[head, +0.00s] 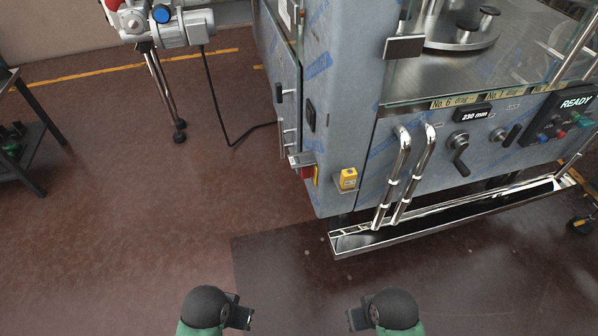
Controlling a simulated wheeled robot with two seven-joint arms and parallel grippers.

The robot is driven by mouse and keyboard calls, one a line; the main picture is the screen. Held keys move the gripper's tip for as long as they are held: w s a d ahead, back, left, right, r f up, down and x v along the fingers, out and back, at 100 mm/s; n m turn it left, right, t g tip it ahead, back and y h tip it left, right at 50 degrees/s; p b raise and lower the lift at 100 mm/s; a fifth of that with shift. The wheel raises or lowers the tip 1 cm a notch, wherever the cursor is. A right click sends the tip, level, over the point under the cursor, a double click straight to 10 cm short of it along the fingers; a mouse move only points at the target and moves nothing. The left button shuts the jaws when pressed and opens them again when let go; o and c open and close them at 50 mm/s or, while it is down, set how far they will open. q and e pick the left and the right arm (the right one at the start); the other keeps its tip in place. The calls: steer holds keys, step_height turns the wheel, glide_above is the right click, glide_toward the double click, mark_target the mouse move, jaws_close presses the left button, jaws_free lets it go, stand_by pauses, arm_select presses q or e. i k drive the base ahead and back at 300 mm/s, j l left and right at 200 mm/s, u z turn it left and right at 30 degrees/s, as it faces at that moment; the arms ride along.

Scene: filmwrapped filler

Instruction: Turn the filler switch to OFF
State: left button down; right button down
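The filler (345,100) is a grey machine in partly blue-printed film, in the head view from centre to right. On its narrow left side, low near the corner, sits a small red and yellow part (309,173), seen edge-on. Its front has a dark crank-like handle (460,150) and another dark lever (511,135). I cannot read an ON or OFF mark, nor tell which is the switch. My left gripper (240,313) and my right gripper (357,317) are at the bottom, well short of the machine, touching nothing visible. Their finger gaps are unclear.
A yellow box (348,179) is on the front lower corner. Bent steel pipes (406,180) and a long drip tray (450,220) stick out below. A black cable (215,105) runs to a motor stand (183,30). A dark shelf (28,140) stands left. The floor between is clear.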

mark_target(305, 173)
steer(key=j+z, duration=0.1)
steer(key=z, duration=0.4)
steer(key=i+j+z, duration=0.15)
steer(key=z, duration=0.3)
steer(key=j+z, duration=0.1)
steer(key=z, duration=0.4)
steer(key=j+z, duration=0.2)
steer(key=j, duration=0.3)
steer(key=j+z, duration=0.15)
steer(key=j, duration=0.3)
steer(key=j+z, duration=0.2)
steer(key=j, duration=0.3)
steer(key=j+z, duration=0.15)
steer(key=j, duration=0.35)
steer(key=k+j+z, duration=0.2)
steer(key=j, duration=0.25)
steer(key=k+j+z, duration=0.15)
steer(key=j, duration=0.3)
steer(key=i, duration=0.05)
